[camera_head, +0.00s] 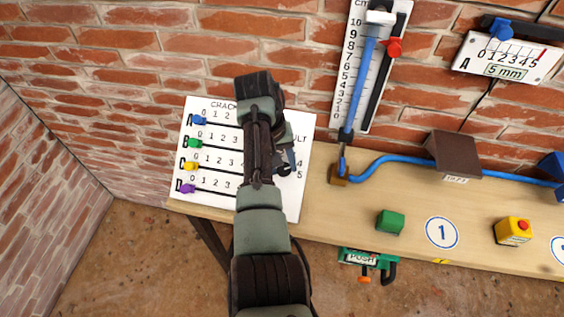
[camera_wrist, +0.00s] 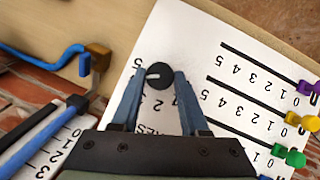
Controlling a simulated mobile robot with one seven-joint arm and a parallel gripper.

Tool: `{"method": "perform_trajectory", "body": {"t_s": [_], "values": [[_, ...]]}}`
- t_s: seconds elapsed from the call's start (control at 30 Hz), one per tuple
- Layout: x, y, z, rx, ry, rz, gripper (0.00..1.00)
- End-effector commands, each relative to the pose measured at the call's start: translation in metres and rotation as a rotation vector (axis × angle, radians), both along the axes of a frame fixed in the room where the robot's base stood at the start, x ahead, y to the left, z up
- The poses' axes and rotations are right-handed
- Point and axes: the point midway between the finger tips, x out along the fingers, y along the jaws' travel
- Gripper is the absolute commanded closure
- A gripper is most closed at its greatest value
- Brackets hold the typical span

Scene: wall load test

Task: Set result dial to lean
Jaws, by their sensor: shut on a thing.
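The result dial (camera_wrist: 159,76) is a round black knob with a white pointer mark, on the white board (camera_wrist: 215,40). In the wrist view the mark points left. My gripper (camera_wrist: 161,85) has one finger on each side of the dial and is shut on it. Printed digits show around the dial, partly covered by the fingers; I cannot read a "lean" label. In the head view the board (camera_head: 220,204) leans at the wall, and my arm and gripper (camera_head: 287,160) cover its right part, hiding the dial.
Blue, green, yellow and purple sliders (camera_head: 189,166) sit on the board's left. A cm gauge (camera_head: 355,70) with a blue tube stands right of it. A brown block (camera_head: 452,155), green block (camera_head: 390,222) and yellow button box (camera_head: 513,231) are on the wooden bench (camera_head: 330,225).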

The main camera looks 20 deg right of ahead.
Motion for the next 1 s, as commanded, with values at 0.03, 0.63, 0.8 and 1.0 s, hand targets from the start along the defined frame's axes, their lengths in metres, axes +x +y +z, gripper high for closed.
{"method": "perform_trajectory", "body": {"t_s": [0.03, 0.63, 0.8, 1.0], "values": [[0.001, 0.0, 0.0, -0.001, -0.002, 0.0, 1.0], [0.0, 0.0, 0.002, -0.001, 0.0, 0.001, 0.26], [0.002, 0.004, 0.02, -0.002, -0.004, 0.001, 0.26], [0.005, 0.013, 0.064, -0.002, -0.007, 0.003, 0.26]]}}
